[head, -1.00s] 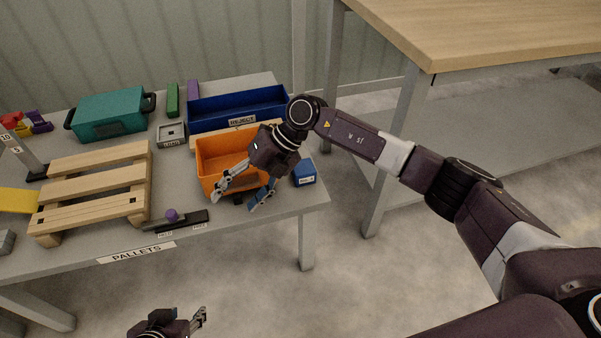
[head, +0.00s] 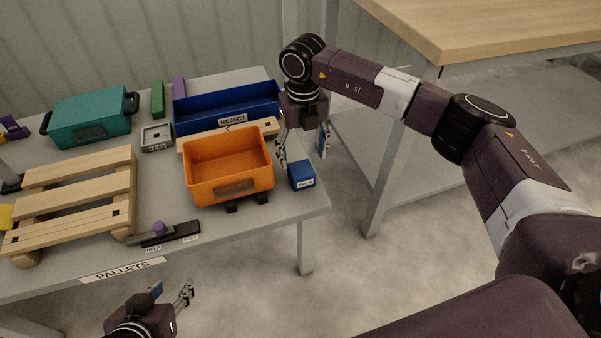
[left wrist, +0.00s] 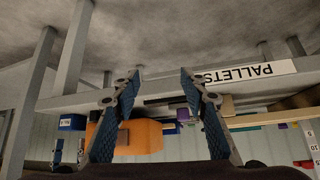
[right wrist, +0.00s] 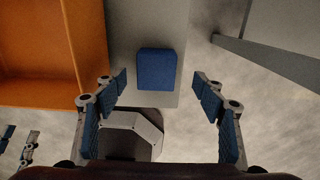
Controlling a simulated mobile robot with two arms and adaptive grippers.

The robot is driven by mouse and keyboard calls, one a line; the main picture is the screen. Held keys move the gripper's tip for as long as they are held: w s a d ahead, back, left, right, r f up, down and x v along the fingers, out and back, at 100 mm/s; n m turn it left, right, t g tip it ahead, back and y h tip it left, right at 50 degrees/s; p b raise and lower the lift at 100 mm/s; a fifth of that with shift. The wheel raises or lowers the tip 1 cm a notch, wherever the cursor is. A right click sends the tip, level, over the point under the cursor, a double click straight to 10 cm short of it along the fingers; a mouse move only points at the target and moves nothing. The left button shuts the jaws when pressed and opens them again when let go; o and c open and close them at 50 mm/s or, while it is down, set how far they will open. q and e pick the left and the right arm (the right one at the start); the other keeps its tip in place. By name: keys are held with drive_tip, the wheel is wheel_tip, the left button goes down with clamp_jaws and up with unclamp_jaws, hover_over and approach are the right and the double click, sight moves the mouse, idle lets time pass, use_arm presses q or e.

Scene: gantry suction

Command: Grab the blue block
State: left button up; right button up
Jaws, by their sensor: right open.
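The blue block (head: 302,175) stands on the grey table near its right edge, just right of the orange bin. My right gripper (head: 303,145) is open and empty, pointing down behind and above the block. In the right wrist view the blue block (right wrist: 157,69) lies ahead, between the lines of the two open fingers (right wrist: 160,95), with no finger touching it. The left wrist view shows the block (left wrist: 72,122) small at the left. My left gripper (head: 172,290) is open and empty, low in front of the table; its fingers (left wrist: 157,95) are spread.
The orange bin (head: 232,184) stands close left of the block. A blue reject tray (head: 205,112) is behind it. A wooden pallet (head: 78,168), a teal case (head: 92,125) and a small lever panel (head: 178,233) are further left. The table's right edge is close to the block.

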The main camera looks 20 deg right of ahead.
sight(301, 169)
drive_tip(key=shift+s+f, duration=0.1)
drive_tip(key=shift+f, duration=0.45)
drive_tip(key=f, duration=0.1)
drive_tip(key=f+b, duration=0.1)
drive_tip(key=f, duration=0.2)
drive_tip(key=shift+s+a+f, duration=0.15)
drive_tip(key=shift+a, duration=0.15)
drive_tip(key=shift+f, duration=0.15)
use_arm(q)
drive_tip(key=w+d+r+t+h, duration=0.1)
drive_tip(key=w+d+r+t, duration=0.1)
drive_tip(key=w+r+t, duration=0.2)
wheel_tip(301, 169, up, 2)
drive_tip(key=shift+w+d+r, duration=0.15)
drive_tip(key=shift+w+d, duration=0.1)
drive_tip(key=shift+w, duration=0.85)
use_arm(e)
drive_tip(key=c, duration=1.3)
